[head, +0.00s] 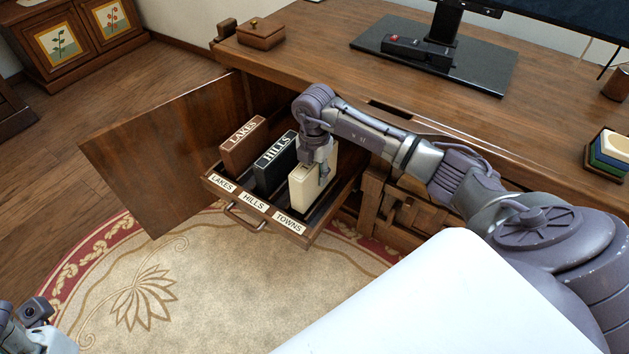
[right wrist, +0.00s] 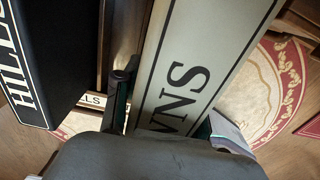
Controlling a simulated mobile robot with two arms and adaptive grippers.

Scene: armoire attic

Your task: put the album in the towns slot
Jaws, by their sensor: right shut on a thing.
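The cream album (head: 307,191) stands upright in the towns place of the pulled-out divided tray (head: 272,217), behind the TOWNS label (head: 290,220). I cannot tell whether its bottom rests on the tray floor. My right gripper (head: 323,172) is shut on the album's top edge, coming from above. In the right wrist view the album (right wrist: 200,60) shows part of its name, with the fingers on either side of its spine. Part of my left wrist (head: 36,318) shows at the bottom left corner; its fingers are not clear.
The brown LAKES album (head: 241,150) and black HILLS album (head: 274,168) stand in the slots to the left. An open cabinet door (head: 165,150) is left of the tray. The desk (head: 340,85) is above, holding a small wooden box (head: 261,34) and a monitor stand (head: 435,60).

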